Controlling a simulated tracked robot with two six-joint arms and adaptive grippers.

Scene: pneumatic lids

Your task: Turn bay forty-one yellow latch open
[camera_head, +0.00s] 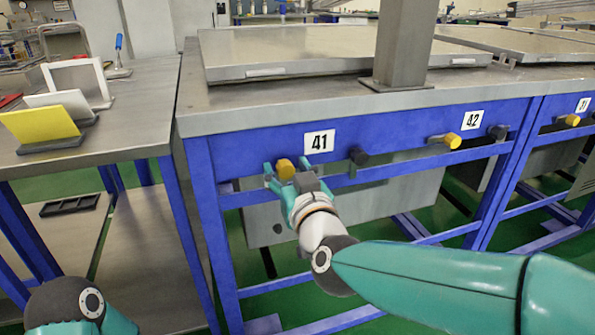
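The yellow latch (284,166) of bay forty-one sticks out of the blue front rail, left of the white 41 label (319,141). My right gripper (288,172) is in front of it, with its teal fingers spread to the left and right of the yellow knob. The fingers look apart, and I cannot tell whether they touch the knob. The lower part of the latch is hidden by the gripper. A black knob (358,155) sits to the right of the label. Part of my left arm shows at the lower left, but its gripper is out of view.
Bay 42 (473,119) has its own yellow latch (447,140) and black knob (497,132). A flat metal lid (300,48) lies on the bench top, with a grey post (404,45) beside it. A side table (95,128) on the left holds yellow and white panels.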

